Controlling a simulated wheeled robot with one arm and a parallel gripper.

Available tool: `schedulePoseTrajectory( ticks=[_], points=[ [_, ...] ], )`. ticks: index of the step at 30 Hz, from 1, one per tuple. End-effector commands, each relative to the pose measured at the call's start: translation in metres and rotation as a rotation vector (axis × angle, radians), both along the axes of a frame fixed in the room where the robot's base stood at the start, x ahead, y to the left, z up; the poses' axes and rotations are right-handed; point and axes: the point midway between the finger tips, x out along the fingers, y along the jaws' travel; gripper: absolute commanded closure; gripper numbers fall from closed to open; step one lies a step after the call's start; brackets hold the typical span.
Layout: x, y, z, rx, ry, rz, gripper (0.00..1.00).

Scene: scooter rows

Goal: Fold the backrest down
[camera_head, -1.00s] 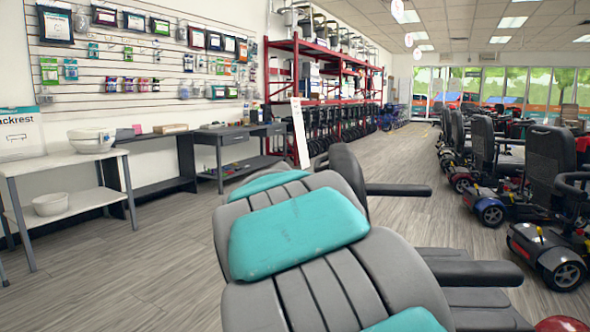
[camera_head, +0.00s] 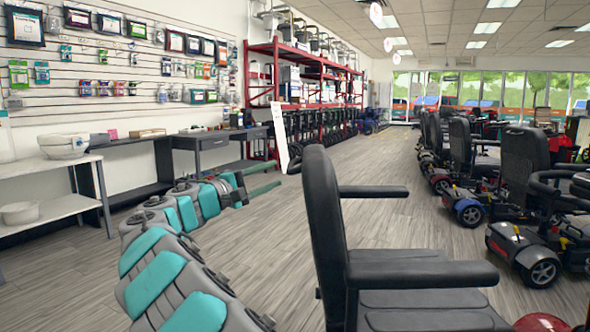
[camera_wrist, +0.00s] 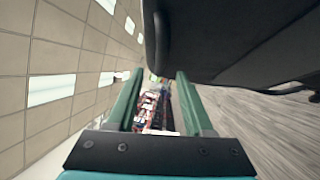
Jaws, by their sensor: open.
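The near scooter's black backrest (camera_head: 320,235) stands upright in the head view, with its seat (camera_head: 425,275) and two armrests to its right. My gripper (camera_head: 277,173), with two green fingers, is left of the backrest's upper part, held above the floor, open and empty. In the wrist view, the fingers (camera_wrist: 158,78) are spread apart. A large dark padded surface, seemingly the backrest (camera_wrist: 240,35), fills the upper right there, close beside the fingers. I cannot tell whether it touches them. The backrest's lower part and hinge are not clearly seen.
More scooters (camera_head: 470,165) stand in a row on the right. A white table (camera_head: 50,165) and dark benches (camera_head: 200,150) line the left wall. A red rack (camera_head: 300,85) stands behind. The grey floor (camera_head: 385,160) between is clear.

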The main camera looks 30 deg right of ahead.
Motion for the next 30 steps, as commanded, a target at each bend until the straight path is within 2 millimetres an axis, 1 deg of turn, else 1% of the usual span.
schedulePoseTrajectory(
  ticks=[6,13,18,25,26,30],
  points=[
    [0.009,-0.033,0.004,0.006,0.001,-0.002,0.48],
    [0.016,-0.061,0.008,0.007,-0.001,-0.003,0.48],
    [0.018,-0.069,0.010,0.005,-0.001,-0.002,0.48],
    [0.018,-0.069,0.009,0.005,-0.001,-0.001,0.48],
    [0.018,-0.069,0.009,0.005,-0.001,-0.001,0.51],
    [0.018,-0.069,0.009,0.005,-0.001,-0.001,0.66]
  ],
)
